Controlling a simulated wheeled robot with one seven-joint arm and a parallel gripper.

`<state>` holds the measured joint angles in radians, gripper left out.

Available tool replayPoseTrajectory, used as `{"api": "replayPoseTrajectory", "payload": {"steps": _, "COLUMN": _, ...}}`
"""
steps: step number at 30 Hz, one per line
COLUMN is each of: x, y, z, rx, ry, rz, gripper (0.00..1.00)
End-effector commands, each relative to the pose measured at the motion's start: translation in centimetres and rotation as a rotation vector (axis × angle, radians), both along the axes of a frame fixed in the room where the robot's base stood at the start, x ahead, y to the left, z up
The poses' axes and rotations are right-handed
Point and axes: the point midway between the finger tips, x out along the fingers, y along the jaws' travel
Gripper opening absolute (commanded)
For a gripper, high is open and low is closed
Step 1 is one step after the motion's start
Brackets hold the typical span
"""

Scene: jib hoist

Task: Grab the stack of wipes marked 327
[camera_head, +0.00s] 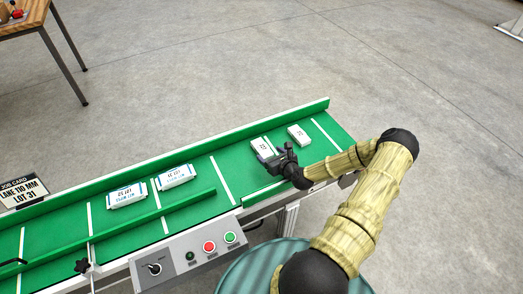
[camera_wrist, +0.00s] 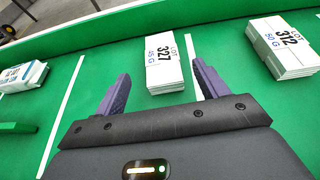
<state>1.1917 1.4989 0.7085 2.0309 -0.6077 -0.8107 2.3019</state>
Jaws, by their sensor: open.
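The stack of wipes marked 327 (camera_wrist: 164,66) is a white block with "45 G" and "LOT 327" on top. It lies on the green conveyor, and in the head view the stack (camera_head: 262,146) is partly hidden by my gripper. My gripper (camera_wrist: 158,88) is open, its two purple fingers apart. The 327 stack lies ahead of and between the finger lines, nearer the right finger. I cannot tell whether a fingertip touches it. My gripper (camera_head: 280,158) also shows low over the belt in the head view.
A stack marked 312 (camera_wrist: 283,47) lies right of the 327 stack; it also shows in the head view (camera_head: 299,135). Two wipe packs, one left (camera_head: 126,195) and one right (camera_head: 175,176), lie farther left. A green side rail (camera_head: 230,130) runs along the far edge. A control panel (camera_head: 190,258) is in front.

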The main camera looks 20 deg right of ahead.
Motion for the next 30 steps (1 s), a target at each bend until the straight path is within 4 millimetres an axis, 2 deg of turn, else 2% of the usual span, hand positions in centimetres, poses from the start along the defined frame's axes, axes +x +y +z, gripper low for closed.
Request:
{"api": "replayPoseTrajectory", "payload": {"steps": 13, "x": 5.3, "y": 0.5, "z": -2.3, "rx": -0.002, "ry": 0.0, "rz": 0.0, "gripper": 0.73}}
{"api": "replayPoseTrajectory", "payload": {"steps": 30, "x": 5.7, "y": 0.6, "z": -2.3, "rx": -0.001, "ry": 0.0, "rz": 0.0, "gripper": 0.73}}
